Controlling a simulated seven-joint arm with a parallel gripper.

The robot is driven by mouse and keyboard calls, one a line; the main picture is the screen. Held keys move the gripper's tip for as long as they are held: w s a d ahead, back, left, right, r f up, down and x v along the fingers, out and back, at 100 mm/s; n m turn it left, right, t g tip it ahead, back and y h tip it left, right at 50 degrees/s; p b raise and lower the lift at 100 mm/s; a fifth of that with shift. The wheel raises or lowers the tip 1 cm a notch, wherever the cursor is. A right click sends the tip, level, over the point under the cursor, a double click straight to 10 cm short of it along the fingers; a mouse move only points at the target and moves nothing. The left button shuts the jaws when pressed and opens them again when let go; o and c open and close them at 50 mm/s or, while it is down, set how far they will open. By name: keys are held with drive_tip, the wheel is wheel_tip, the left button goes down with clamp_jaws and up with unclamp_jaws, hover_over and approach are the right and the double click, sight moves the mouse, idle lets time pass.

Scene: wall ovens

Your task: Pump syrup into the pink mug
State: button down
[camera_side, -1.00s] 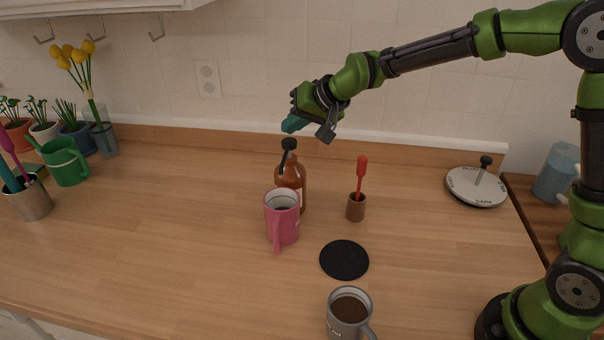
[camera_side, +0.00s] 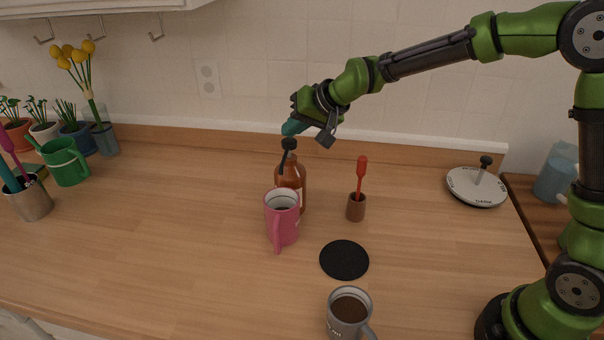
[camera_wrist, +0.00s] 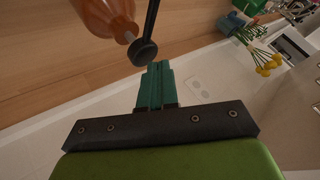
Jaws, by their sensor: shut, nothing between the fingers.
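The bottle (camera_wrist: 108,14) and the round pump top (camera_wrist: 142,51) also show in the wrist view. My gripper (camera_side: 291,128) is shut and empty, with its teal fingertips just above the pump head; I cannot tell if they touch it. The fingers (camera_wrist: 156,72) show closed together in the wrist view, beside the pump top.
A grey mug (camera_side: 350,314) of dark liquid stands at the front, near a black coaster (camera_side: 344,260). A small brown pot (camera_side: 356,208) holding a red utensil stands right of the bottle. A white round dial (camera_side: 477,188) lies at the right. The counter's left-middle is clear.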

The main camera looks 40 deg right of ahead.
drive_tip(key=shift+f, duration=1.2)
idle(1.1)
drive_tip(key=shift+r, duration=1.6)
drive_tip(key=shift+r, duration=2.55)
wheel_tip(320, 180, up, 4)
drive_tip(key=shift+f, duration=0.1)
idle(0.3)
